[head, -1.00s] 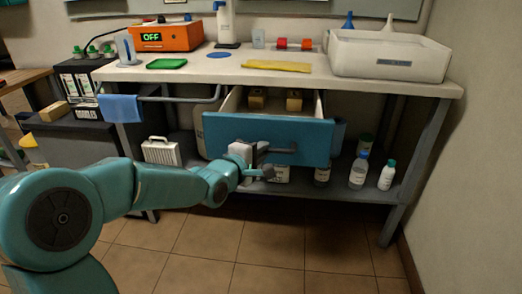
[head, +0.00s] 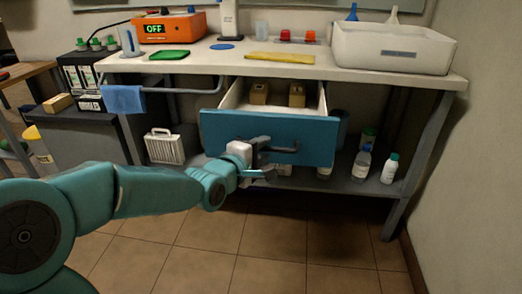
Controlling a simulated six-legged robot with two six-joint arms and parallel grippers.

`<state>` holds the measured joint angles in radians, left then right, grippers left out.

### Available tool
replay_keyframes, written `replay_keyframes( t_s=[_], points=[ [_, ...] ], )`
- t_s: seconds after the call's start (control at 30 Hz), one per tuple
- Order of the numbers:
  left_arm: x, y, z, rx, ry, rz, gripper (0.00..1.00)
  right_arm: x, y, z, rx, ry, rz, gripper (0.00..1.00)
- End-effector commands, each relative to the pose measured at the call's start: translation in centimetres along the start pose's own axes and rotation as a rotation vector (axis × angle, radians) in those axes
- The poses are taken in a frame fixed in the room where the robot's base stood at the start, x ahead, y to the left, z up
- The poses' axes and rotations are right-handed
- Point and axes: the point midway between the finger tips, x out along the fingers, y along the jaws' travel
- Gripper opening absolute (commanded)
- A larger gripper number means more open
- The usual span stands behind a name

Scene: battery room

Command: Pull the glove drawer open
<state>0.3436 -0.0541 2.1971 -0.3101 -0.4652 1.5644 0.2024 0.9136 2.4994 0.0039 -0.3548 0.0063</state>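The glove drawer (head: 222,128) has a blue front and hangs under the white workbench. It stands open, and two small tan boxes (head: 297,95) show near its back. A dark bar handle (head: 285,149) is fixed on its front. My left gripper (head: 262,158) is at the left end of the handle, close against the drawer front. Its dark fingers overlap the handle in the picture, and I cannot tell whether they are closed around it. My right gripper is not in view.
The workbench top (head: 350,76) carries an orange device (head: 166,28) reading OFF and a white bin (head: 392,48). A blue cloth (head: 123,99) hangs on a rail at left. Bottles (head: 361,164) stand on the lower shelf. The tiled floor in front is clear.

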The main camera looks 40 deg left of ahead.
Motion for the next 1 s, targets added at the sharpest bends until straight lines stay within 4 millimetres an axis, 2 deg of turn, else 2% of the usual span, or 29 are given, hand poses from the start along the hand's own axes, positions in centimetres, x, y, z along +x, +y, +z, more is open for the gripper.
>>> replay_keyframes(
  t_s=[0.3,0.43,0.57,0.8,1.0],
  points=[
    [-0.2,0.0,0.1,0.000,0.000,0.000,0.41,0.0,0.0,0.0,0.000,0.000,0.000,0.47],
    [-1.5,0.2,0.0,-0.001,0.002,0.001,0.41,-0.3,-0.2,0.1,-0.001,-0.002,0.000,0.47],
    [-4.5,0.3,0.0,0.000,0.003,0.001,0.41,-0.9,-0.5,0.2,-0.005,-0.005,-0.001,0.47],
    [-11.1,0.5,-0.1,0.001,0.006,0.002,0.41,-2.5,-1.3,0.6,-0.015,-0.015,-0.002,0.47],
    [-14.4,-0.3,0.0,0.003,-0.001,0.005,0.41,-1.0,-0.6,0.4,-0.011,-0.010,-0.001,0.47]
  ],
)
